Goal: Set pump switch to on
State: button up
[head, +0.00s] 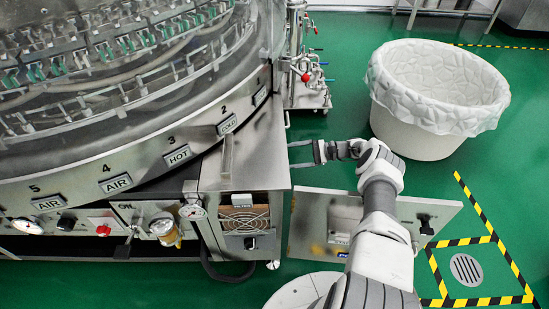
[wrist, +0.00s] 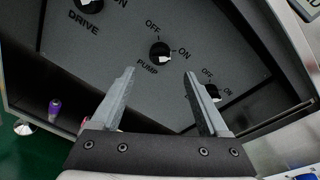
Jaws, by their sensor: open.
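The pump switch (wrist: 160,52) is a round black knob on a grey panel (wrist: 100,55), with OFF at its upper left, ON at its right and PUMP below. A pale mark shows on the knob's lower side; I cannot tell for sure which position it is set to. My gripper (wrist: 159,76) is open and empty. Its two fingers point at the panel, with the pump switch seen between and just beyond the tips, apart from them. In the head view my gripper (head: 291,154) is at the right side of the steel cabinet (head: 240,160); the switch is hidden there.
The drive switch (wrist: 88,5) is at the upper left and another OFF/ON knob (wrist: 212,91) is close to the right finger. An open cabinet door (head: 318,222) stands below my arm. A white lined bin (head: 425,145) is at the right on the green floor.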

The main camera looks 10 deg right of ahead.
jog(key=shift+v, duration=1.7)
jog(key=shift+r, duration=0.1)
